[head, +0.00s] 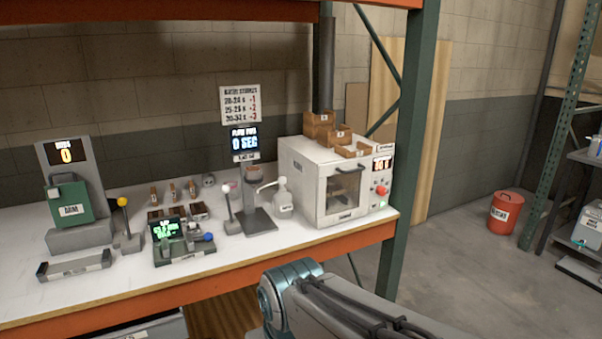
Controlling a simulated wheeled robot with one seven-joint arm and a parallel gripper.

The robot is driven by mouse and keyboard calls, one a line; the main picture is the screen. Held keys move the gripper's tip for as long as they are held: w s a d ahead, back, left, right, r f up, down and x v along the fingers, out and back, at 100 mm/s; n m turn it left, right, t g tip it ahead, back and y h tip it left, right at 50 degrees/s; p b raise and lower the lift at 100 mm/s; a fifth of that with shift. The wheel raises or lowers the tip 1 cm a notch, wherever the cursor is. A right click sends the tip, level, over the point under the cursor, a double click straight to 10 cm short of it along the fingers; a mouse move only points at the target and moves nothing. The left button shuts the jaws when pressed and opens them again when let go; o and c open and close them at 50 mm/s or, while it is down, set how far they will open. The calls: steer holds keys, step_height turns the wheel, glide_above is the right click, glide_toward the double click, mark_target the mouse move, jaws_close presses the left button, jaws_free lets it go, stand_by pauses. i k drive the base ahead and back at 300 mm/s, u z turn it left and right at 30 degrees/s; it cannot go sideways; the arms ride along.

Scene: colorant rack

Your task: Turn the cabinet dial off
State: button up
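The white cabinet (308,176) stands at the right end of the workbench, with a windowed door and a handle on its front. A red dial (381,190) sits on the control panel at the right of its front. A lit display (382,164) with orange-white characters is above the dial, and a small green light or button (382,204) is below it. The dial's exact pointer setting is too small to read. My arm shows at the bottom centre, in front of the bench and below the cabinet. My gripper is outside the view.
Wooden bins (326,131) sit on the cabinet. A red bin (505,213) stands on open floor farther right.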

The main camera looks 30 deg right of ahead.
mark_target(381, 190)
steer(key=z, duration=1.3)
steer(key=k, duration=0.6)
steer(key=z, duration=0.2)
steer(key=i, duration=1.3)
steer(key=u, duration=0.3)
